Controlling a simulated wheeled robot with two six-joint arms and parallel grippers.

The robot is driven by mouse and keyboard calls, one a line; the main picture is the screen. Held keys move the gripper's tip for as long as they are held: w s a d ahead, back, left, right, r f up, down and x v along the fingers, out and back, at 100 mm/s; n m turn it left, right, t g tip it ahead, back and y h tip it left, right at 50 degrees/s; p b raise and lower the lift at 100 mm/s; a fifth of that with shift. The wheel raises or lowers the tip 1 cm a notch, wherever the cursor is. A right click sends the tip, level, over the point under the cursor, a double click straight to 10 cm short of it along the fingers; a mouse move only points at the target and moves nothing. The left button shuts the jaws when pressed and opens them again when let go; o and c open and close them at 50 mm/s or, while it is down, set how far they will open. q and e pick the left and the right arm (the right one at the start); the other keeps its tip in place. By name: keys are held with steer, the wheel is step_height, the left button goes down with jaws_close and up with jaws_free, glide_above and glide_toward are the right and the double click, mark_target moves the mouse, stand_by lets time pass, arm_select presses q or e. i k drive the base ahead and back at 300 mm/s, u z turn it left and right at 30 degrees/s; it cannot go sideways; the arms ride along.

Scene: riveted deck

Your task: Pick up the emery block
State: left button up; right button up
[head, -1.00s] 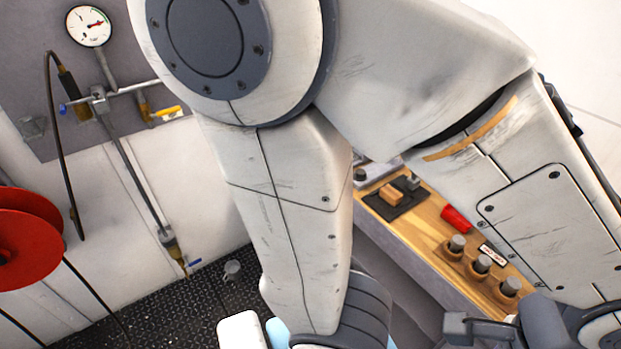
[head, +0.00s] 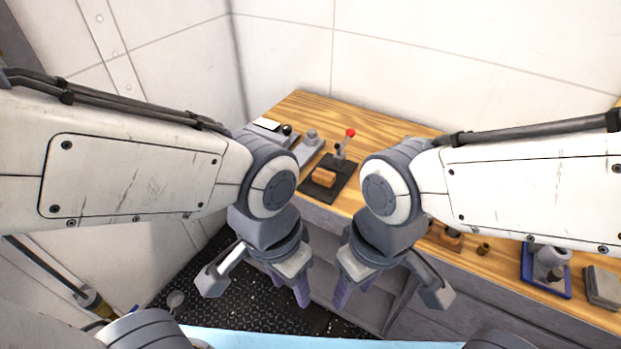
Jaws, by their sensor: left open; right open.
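A small tan-orange block (head: 324,176) lies on a dark mat (head: 318,193) on the wooden bench; it may be the emery block, but I cannot be sure. A grey block (head: 603,284) at the bench's right end is cut by the picture edge. My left gripper (head: 257,285) is open and empty, in front of the bench over the dark floor. My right gripper (head: 391,293) is open and empty beside it, in front of the bench's face. Both are apart from the blocks, nearer to me.
A red-knobbed lever (head: 345,142) stands at the mat's back edge. Grey fixtures (head: 309,143) stand to its left. A blue tray (head: 545,281) with a grey part is at the right. My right arm hides some of the bench. The bench's back middle is clear.

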mark_target(325, 179)
steer(key=k, duration=0.6)
steer(key=u, duration=0.4)
steer(key=i, duration=1.5)
steer(key=z, duration=0.7)
